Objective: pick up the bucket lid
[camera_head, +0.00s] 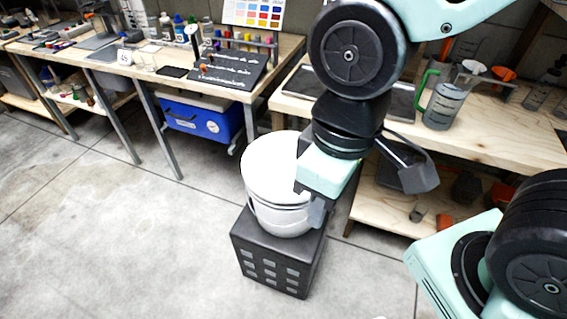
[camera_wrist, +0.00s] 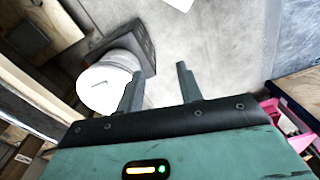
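A white bucket (camera_head: 280,219) stands upright on a black crate (camera_head: 262,262). Its round white lid (camera_head: 275,165) lies on top, and its right edge is partly hidden by my gripper. In the wrist view the white lid (camera_wrist: 98,88) shows at the left, partly behind my left finger. My gripper (camera_head: 318,212) is at the right side of the bucket, with a grey finger beside the bucket wall. In the wrist view my gripper (camera_wrist: 159,72) has its two fingers wide apart with nothing between them. I cannot tell whether a finger touches the bucket or lid.
A wooden workbench (camera_head: 500,135) with a jug (camera_head: 443,105) stands behind and right of the bucket. Another bench with bottles and tools is at the back left, with a blue cooler (camera_head: 200,120) below. The concrete floor at left and front is clear.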

